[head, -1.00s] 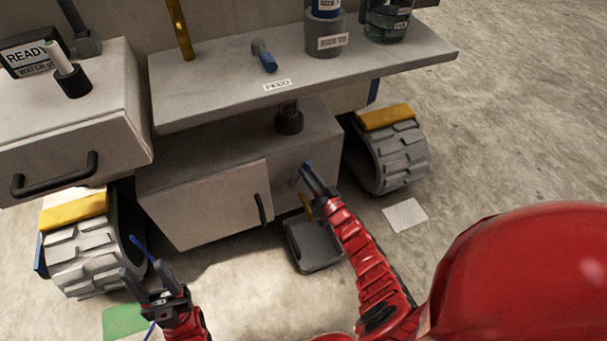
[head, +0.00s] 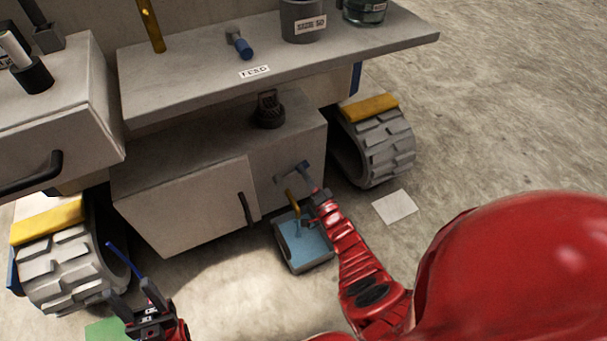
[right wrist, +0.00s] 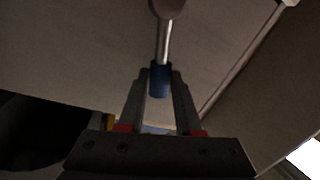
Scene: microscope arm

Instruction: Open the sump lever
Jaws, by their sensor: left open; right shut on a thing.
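The sump lever is a metal rod (right wrist: 164,40) with a blue grip (right wrist: 160,82) in the right wrist view. My right gripper (right wrist: 161,74) is shut on the blue grip. In the head view the lever (head: 289,174) is on the front of the low cabinet, partly hidden by my right gripper (head: 309,180). A brass spout (head: 292,201) is below the lever. Blue liquid lies in the grey tray (head: 283,251) beneath it, and some appears to run down from the spout.
The low cabinet (head: 185,207) has a black door handle (head: 248,209) left of the spout. A shelf (head: 190,93) overhangs it. Treaded wheels stand left (head: 68,262) and right (head: 375,148). A white paper (head: 394,206) lies on open floor at right.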

